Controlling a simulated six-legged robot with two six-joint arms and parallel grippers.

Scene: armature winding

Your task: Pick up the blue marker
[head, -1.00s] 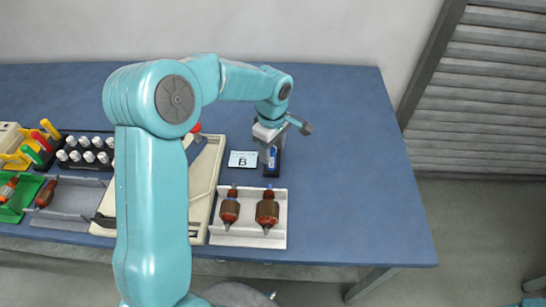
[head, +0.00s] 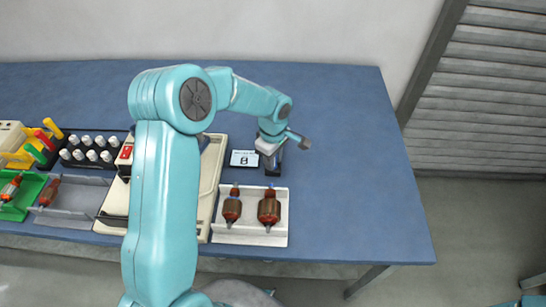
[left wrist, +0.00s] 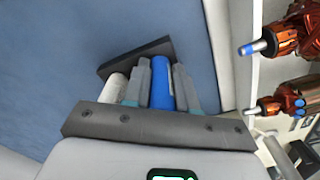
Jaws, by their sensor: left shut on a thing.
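The blue marker (left wrist: 160,84) shows in the left wrist view between my left gripper's two fingers. My left gripper (left wrist: 167,88) is shut on it. A white marker (left wrist: 117,88) stands just left of the fingers. Both markers are by a dark holder (left wrist: 135,56) on the blue table; I cannot tell whether the blue one's far end still sits in it. In the head view my left gripper (head: 270,158) points down over the holder, right of the card marked B, and hides the blue marker. My right gripper is not in view.
A pale tray (head: 225,236) with two copper-wound armatures (head: 269,207) lies just in front of the gripper. The B card (head: 244,158) is close on the left. A rack of white-capped bottles (head: 88,148) stands farther left. The blue table (head: 350,150) is clear on the right.

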